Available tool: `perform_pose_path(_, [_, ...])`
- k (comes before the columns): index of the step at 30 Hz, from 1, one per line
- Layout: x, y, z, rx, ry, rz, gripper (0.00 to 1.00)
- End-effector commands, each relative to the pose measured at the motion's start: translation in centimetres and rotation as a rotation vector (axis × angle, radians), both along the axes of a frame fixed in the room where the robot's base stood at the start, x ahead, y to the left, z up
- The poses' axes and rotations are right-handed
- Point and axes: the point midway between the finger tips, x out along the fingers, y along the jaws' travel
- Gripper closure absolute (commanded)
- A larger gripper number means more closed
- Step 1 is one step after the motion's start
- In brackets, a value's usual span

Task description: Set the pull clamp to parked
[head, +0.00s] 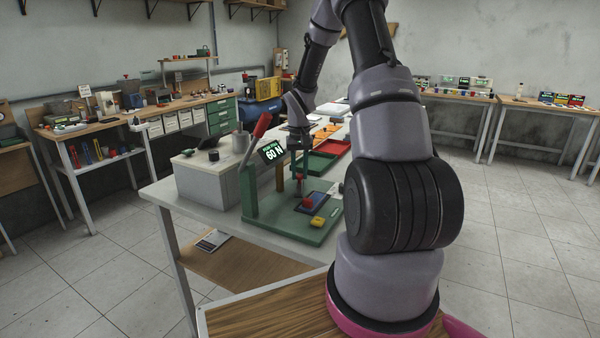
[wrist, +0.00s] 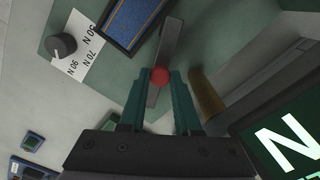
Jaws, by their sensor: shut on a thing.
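A green bench fixture (head: 285,228) stands on the near table, with a long red-handled lever (head: 261,127) tilted up at its left. I cannot tell for certain which part is the pull clamp. My gripper (wrist: 160,84) is shut on a red ball knob (wrist: 160,75), which sits at a grey metal bar (wrist: 163,50) in the wrist view. In the head view my gripper (head: 299,172) points down over the fixture, and the ball is small there. A blue pad (wrist: 132,20) lies beside the bar on the green base.
A display (head: 272,151) reads 60 N. A black dial (wrist: 62,45) has a scale in newtons. A brass-coloured post (wrist: 207,95) stands close right of my fingers. A red tray (head: 322,163) lies behind.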

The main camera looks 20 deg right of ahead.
Motion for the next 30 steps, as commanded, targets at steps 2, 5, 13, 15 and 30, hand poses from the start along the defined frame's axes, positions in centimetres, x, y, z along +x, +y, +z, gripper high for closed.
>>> perform_pose_path(2, [0.1,0.0,0.1,0.000,-0.004,0.002,1.00])
perform_pose_path(5, [0.1,0.0,0.1,0.000,-0.004,0.002,0.53])
perform_pose_path(13, [0.1,0.0,0.0,-0.001,-0.002,0.002,0.38])
perform_pose_path(15, [0.1,0.0,0.1,0.000,-0.001,0.002,0.38])
perform_pose_path(30, [0.1,0.0,7.9,-0.002,-0.006,0.003,0.38])
